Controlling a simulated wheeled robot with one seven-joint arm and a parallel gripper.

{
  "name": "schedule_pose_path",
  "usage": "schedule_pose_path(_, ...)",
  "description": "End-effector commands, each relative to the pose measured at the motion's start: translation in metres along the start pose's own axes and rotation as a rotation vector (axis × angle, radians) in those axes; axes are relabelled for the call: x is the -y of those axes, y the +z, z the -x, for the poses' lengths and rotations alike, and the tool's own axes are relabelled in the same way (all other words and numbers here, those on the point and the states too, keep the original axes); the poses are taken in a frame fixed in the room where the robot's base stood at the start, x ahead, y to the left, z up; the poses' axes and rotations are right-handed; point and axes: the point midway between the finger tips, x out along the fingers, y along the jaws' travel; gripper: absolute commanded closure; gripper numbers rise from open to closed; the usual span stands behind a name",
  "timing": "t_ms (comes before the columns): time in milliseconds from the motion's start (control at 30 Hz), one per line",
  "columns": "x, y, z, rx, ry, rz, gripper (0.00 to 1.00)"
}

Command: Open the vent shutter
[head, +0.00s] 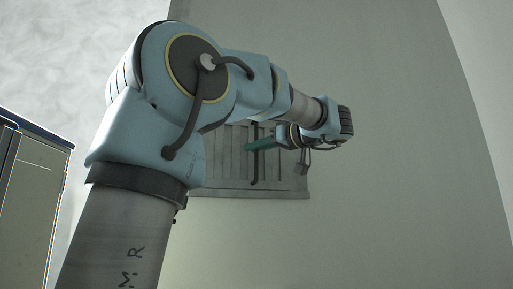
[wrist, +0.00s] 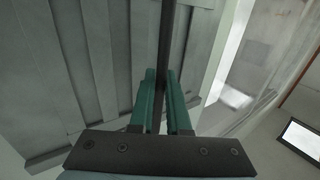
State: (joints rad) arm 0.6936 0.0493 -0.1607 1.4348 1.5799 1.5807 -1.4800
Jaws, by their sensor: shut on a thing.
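The vent shutter (head: 285,185) is a grey slatted panel on the pale wall, partly hidden behind my arm in the head view. Its slats (wrist: 95,60) fill the left and middle of the wrist view. A dark upright bar (head: 255,172) runs down the front of the slats. In the wrist view the bar (wrist: 166,40) passes between the green fingers of my gripper (wrist: 162,100). My gripper (head: 262,144) is shut on this bar. The exact contact at the fingertips is partly hidden in the head view.
A cabinet (head: 30,200) with a dark top edge stands at the far left. The wall (head: 390,200) to the right of the shutter is bare. In the wrist view a bright rectangular panel (wrist: 302,138) shows at the lower right.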

Motion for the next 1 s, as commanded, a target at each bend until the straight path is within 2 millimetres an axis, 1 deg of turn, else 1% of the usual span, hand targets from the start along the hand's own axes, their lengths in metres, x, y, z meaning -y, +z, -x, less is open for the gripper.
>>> schedule_pose_path(300,0.000,0.001,0.000,0.001,-0.001,0.000,1.00)
schedule_pose_path(533,-0.015,0.003,0.009,0.000,0.001,0.001,1.00)
schedule_pose_path(867,-0.016,0.000,0.011,0.001,0.000,-0.001,1.00)
schedule_pose_path(900,-0.016,0.000,0.011,0.001,0.000,-0.001,0.81)
schedule_pose_path(1000,-0.016,0.000,0.011,0.001,0.000,-0.001,0.70)
